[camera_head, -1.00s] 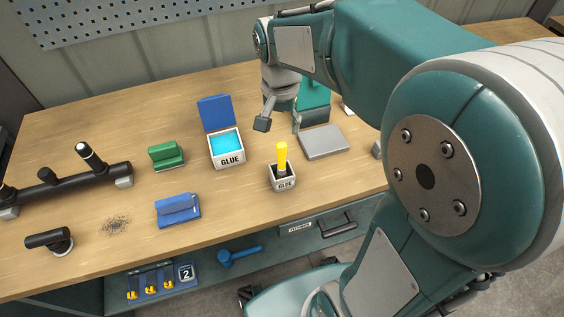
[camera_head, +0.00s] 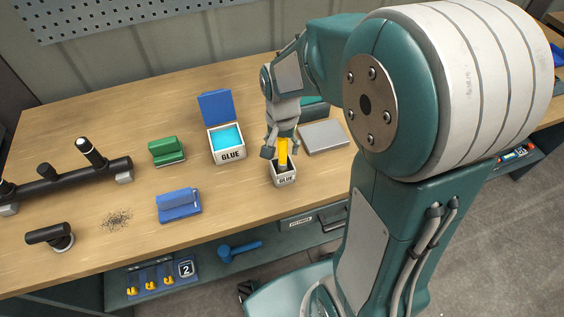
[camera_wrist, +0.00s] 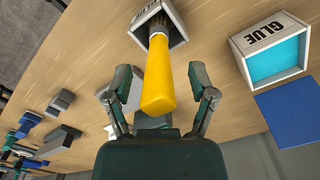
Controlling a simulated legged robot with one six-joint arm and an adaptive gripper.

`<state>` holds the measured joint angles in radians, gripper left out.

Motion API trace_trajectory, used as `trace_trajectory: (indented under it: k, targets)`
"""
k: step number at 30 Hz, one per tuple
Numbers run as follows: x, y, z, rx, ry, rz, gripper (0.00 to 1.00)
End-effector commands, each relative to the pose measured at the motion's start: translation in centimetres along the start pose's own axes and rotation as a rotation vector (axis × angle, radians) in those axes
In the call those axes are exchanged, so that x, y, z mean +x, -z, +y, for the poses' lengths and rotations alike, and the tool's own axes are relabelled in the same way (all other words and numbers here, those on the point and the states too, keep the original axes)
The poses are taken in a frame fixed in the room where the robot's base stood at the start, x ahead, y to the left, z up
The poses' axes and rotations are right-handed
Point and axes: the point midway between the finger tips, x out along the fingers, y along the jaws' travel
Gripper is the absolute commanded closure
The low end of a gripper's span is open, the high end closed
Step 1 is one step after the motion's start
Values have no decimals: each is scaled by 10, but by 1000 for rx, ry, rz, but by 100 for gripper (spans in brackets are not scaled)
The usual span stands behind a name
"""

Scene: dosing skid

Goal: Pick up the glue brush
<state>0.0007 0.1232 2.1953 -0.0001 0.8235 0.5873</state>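The glue brush, with a thick yellow handle (camera_head: 283,151), stands upright in a small white box marked GLUE (camera_head: 285,178). In the wrist view the yellow handle (camera_wrist: 158,78) points toward me, its dark lower end inside the small glue box (camera_wrist: 146,20). My gripper (camera_head: 281,153) is at the handle from above. In the wrist view the two fingers of my gripper (camera_wrist: 164,92) are spread, one on each side of the handle, with visible gaps. The bristles are hidden in the box.
A larger GLUE box (camera_head: 228,152) with cyan contents and an open blue lid stands left of the brush. A grey flat block (camera_head: 323,137) lies to the right. Green (camera_head: 167,151) and blue (camera_head: 179,205) blocks and a black pipe (camera_head: 66,183) are further left.

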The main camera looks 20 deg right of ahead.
Motion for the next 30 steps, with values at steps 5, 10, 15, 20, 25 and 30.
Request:
trace_trajectory:
  k: [5, 10, 15, 20, 25, 30]
  targets:
    - [0, 0, 0, 0, 0, 0, 100]
    - [0, 0, 1, 0, 1, 0, 100]
    - [-1, 0, 0, 0, 0, 0, 100]
    - [-17, 1, -1, 0, 3, 4, 100]
    - [-53, 1, -1, 0, 4, 6, 100]
    - [-84, 1, 0, 0, 3, 4, 100]
